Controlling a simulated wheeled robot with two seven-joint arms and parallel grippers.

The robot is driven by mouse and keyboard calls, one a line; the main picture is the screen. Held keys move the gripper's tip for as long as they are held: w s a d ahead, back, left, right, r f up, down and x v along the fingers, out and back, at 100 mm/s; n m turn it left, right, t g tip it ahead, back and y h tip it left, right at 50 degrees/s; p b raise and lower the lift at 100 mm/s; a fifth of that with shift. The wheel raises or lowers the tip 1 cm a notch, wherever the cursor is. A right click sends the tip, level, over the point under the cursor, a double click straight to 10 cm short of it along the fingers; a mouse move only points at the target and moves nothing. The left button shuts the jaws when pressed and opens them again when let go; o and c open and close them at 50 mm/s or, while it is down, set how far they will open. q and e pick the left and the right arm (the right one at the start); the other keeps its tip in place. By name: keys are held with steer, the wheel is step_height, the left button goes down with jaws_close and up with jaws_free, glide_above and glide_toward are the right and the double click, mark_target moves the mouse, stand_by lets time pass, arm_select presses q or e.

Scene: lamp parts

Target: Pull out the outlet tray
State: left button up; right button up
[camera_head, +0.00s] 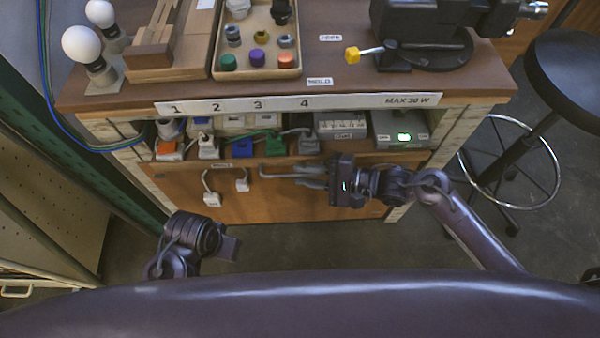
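The outlet tray (225,172) is the wooden-fronted shelf under the bench top, with several plugs and blocks standing along it. A dark bar handle (272,173) sticks out from its front, near the middle. My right gripper (300,176) comes in from the right, with its fingers pointing left and reaching the right part of the handle. The fingers overlap the handle there, and I cannot tell whether they grip it. My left gripper (230,248) is low at the left, apart from the tray. Its fingers do not show clearly.
The bench top (400,82) holds bulbs (82,45), a parts tray (213,66) and a black vise (430,25). White plugs (211,198) hang by cords before the tray front. A black stool (570,75) stands right; green shelving (70,150) stands left.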

steer(key=shift+w+a+f, duration=0.15)
steer(key=shift+w+a, duration=0.05)
steer(key=shift+a, duration=0.45)
jaws_close()
